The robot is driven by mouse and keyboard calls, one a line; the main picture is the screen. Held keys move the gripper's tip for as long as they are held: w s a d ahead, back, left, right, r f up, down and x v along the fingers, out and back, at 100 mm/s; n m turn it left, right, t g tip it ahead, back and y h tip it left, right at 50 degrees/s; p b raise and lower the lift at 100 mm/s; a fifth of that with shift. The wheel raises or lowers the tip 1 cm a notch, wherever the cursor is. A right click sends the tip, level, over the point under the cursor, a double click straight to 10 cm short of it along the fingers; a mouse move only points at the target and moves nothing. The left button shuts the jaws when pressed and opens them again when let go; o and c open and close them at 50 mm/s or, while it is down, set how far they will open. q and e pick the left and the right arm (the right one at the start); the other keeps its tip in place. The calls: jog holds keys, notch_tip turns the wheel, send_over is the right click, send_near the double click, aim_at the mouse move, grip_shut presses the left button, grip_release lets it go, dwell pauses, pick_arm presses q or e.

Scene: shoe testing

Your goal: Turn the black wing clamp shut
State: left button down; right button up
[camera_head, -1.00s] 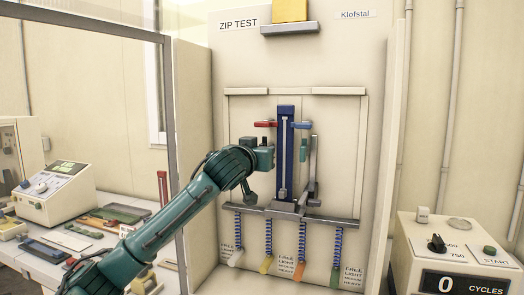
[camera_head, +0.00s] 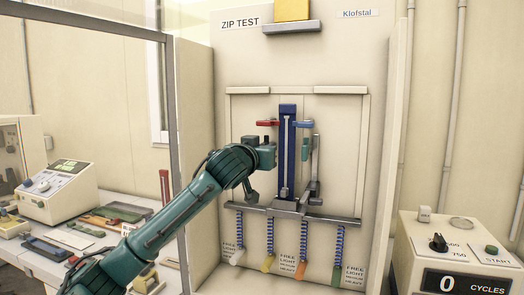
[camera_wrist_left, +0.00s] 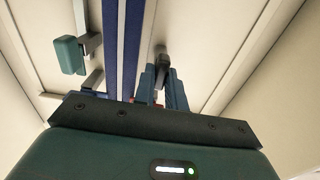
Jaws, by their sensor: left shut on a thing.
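The black wing clamp (camera_wrist_left: 162,52) shows in the left wrist view as a dark rounded piece at the tips of my left gripper's fingers. My left gripper (camera_wrist_left: 163,88) is shut on it, with a teal finger on each side. In the head view my left gripper (camera_head: 267,156) is at the left of the blue zip column (camera_head: 287,165), just below the red clamp arm (camera_head: 268,123). The exact angle of the wing is hard to tell, as my gripper hides much of it. My right gripper is not in view.
A blue arm with a green handle (camera_head: 303,146) is right of the column; the handle also shows in the left wrist view (camera_wrist_left: 69,54). A grey crossbar (camera_head: 335,219) with several springs is below. A cycle counter box (camera_head: 410,262) stands at right, a cluttered bench (camera_head: 60,262) at left.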

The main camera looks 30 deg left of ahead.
pick_arm(q)
jog(key=shift+m, duration=0.3)
jog(key=m, duration=1.7)
jog(key=shift+d+f, duration=0.15)
dwell(0.4)
jog(key=c, duration=1.4)
grip_release()
jog(key=shift+c, duration=0.2)
jog(key=shift+f, duration=0.1)
